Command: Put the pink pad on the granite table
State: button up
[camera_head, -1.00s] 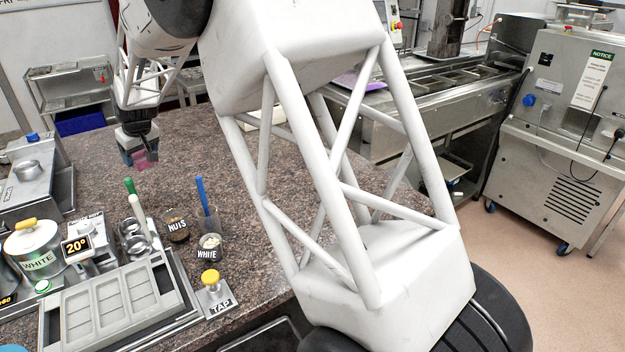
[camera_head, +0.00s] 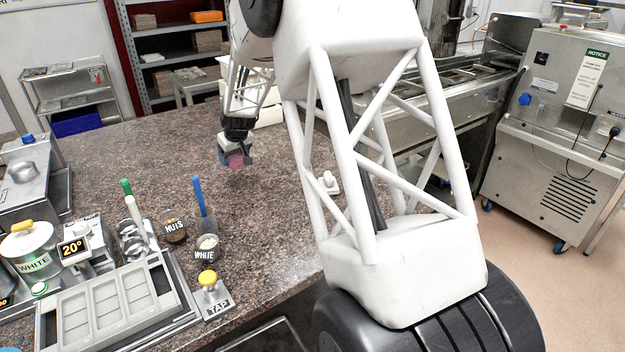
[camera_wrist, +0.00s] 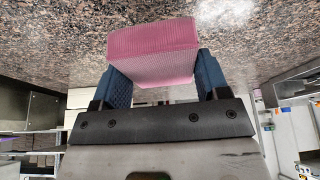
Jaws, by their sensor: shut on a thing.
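The pink pad (camera_wrist: 152,52) is held between the two blue fingers of my gripper (camera_wrist: 165,80) in the wrist view. It is a ribbed pink block. In the head view the pink pad (camera_head: 236,161) shows small in my gripper (camera_head: 236,158), above the granite table (camera_head: 120,150). The speckled brown granite table also fills the top of the wrist view (camera_wrist: 60,50). The pad looks apart from the tabletop, but the exact gap is hard to tell.
A grey mould (camera_head: 105,305), a pot marked WHITE (camera_head: 32,252), a NUTS cup (camera_head: 174,231), a WHITE cup (camera_head: 207,246) and a TAP block (camera_head: 211,295) stand at the table's near left. The granite around and behind my gripper is largely clear.

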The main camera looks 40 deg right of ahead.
jog(key=shift+m+h, duration=0.3)
jog(key=shift+m, duration=0.4)
jog(key=s+d+f, duration=0.1)
jog(key=d, duration=0.3)
jog(key=s+d+f, duration=0.1)
jog(key=s+d, duration=0.1)
jog(key=d, duration=0.2)
jog(key=s+d+f, duration=0.1)
jog(key=d, duration=0.2)
jog(key=shift+s+d+f, duration=0.2)
jog(key=shift+d, duration=0.2)
jog(key=shift+w, duration=0.15)
send_near(266, 156)
jog(key=shift+w+a+f, duration=0.2)
jog(key=shift+w+f, duration=0.65)
jog(key=shift+f, duration=0.15)
jog(key=shift+w+d, duration=0.15)
jog(key=shift+w, duration=0.2)
jog(key=shift+f, duration=1.8)
jog(key=shift+f, duration=0.1)
jog(key=o, duration=0.9)
